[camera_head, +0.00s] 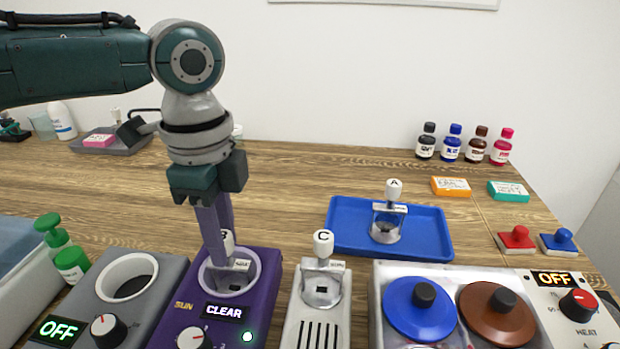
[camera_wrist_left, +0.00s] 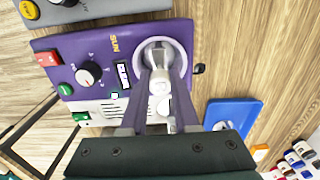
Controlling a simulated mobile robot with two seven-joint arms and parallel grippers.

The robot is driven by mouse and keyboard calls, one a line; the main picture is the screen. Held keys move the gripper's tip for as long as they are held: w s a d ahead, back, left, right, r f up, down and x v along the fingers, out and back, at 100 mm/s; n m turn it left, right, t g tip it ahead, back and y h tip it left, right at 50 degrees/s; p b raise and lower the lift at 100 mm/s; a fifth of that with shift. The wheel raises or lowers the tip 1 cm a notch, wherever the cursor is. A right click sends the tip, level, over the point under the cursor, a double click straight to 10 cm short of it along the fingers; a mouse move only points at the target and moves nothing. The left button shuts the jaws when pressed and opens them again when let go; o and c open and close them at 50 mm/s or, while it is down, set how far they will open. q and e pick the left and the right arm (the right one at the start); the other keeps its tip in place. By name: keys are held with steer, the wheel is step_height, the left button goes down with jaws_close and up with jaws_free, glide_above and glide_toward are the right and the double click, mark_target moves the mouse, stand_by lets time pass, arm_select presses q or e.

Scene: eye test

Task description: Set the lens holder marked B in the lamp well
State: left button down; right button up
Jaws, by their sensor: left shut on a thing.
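My left gripper (camera_head: 219,245) points down and is shut on the knob of a lens holder (camera_head: 232,277). Its fingers mostly hide the letter on the knob. The holder is in the round, white-rimmed well (camera_head: 256,272) of a purple unit marked SUN (camera_head: 263,300), whose display reads CLEAR. I cannot tell if it is fully seated. In the left wrist view the white knob (camera_wrist_left: 160,86) is between the fingers, over the well (camera_wrist_left: 184,60). Lens holder A (camera_head: 388,222) stands in a blue tray (camera_head: 432,246). Lens holder C (camera_head: 322,276) stands on a slotted pale stand (camera_head: 318,335). My right gripper is not in view.
A grey unit (camera_head: 172,272) with an empty round well and display OFF is at left. A heater (camera_head: 385,335) with blue and brown lids is at right. Ink bottles (camera_head: 452,142), boxes and two stamps (camera_head: 516,239) are on the right. Bare wood lies behind the units.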

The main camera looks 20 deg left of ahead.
arm_select(q)
steer(key=shift+f, duration=0.25)
steer(key=shift+c, duration=1.3)
jaws_free()
step_height(320, 180, up, 6)
steer(key=p, duration=0.7)
